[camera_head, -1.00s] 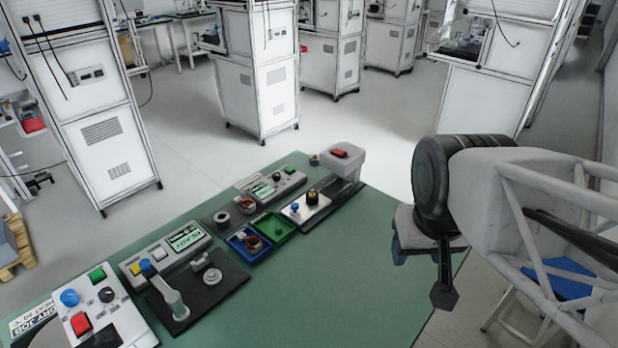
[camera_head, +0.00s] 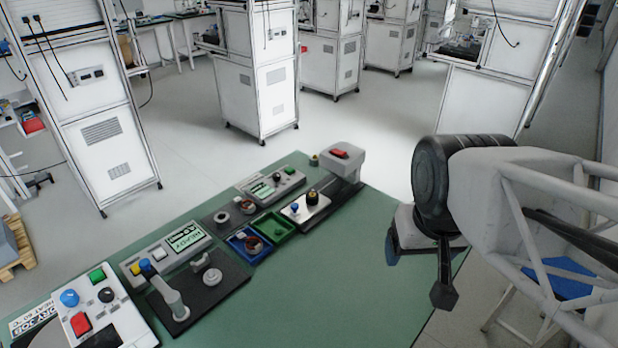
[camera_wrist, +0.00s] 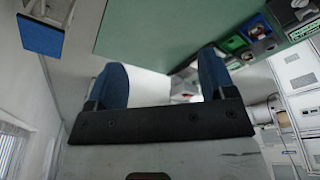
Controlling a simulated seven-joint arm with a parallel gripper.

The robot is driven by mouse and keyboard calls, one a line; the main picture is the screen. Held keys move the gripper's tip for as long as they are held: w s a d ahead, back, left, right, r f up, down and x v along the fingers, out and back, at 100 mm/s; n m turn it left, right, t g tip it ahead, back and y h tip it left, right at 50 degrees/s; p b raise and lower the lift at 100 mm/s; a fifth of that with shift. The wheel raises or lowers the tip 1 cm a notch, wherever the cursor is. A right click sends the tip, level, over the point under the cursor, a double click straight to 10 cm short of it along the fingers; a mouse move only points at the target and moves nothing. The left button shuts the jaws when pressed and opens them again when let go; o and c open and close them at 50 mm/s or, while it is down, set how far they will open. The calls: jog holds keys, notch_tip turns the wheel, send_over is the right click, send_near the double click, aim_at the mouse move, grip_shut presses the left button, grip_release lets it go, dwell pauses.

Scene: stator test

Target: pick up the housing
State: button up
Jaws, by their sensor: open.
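A grey ring-shaped part, which looks like the housing (camera_head: 222,218), sits on a dark base near the back left of the blue tray (camera_head: 238,247). A copper-coloured wound ring (camera_head: 252,243) lies in the blue tray. My gripper shows in the wrist view (camera_wrist: 161,76), with its two blue fingers spread apart and nothing between them. In the head view, my gripper (camera_head: 398,257) hangs at the right side of the green table, well to the right of the trays. The housing cannot be made out clearly in the wrist view.
The green table (camera_head: 335,270) is clear between my gripper and the devices. A green tray (camera_head: 273,228) adjoins the blue one. A press-like device with a lever (camera_head: 170,295), a button panel (camera_head: 97,305) and a grey unit with a red switch (camera_head: 343,157) stand along the table.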

jog(key=w+a+m, duration=0.2)
jog(key=w+m, duration=0.1)
jog(key=w, duration=1)
jog(key=m+g, duration=0.3)
jog(key=m, duration=0.7)
send_over(313, 194)
jog(key=f, duration=2)
jog(key=shift+s+d+f, duration=0.1)
jog(key=shift+s+f, duration=0.05)
jog(key=shift+s, duration=0.05)
jog(key=shift+w+f, duration=0.15)
jog(key=shift+f, duration=0.05)
jog(key=shift+f, duration=0.1)
jog(key=shift+f, duration=1.2)
jog(key=shift+f, duration=0.15)
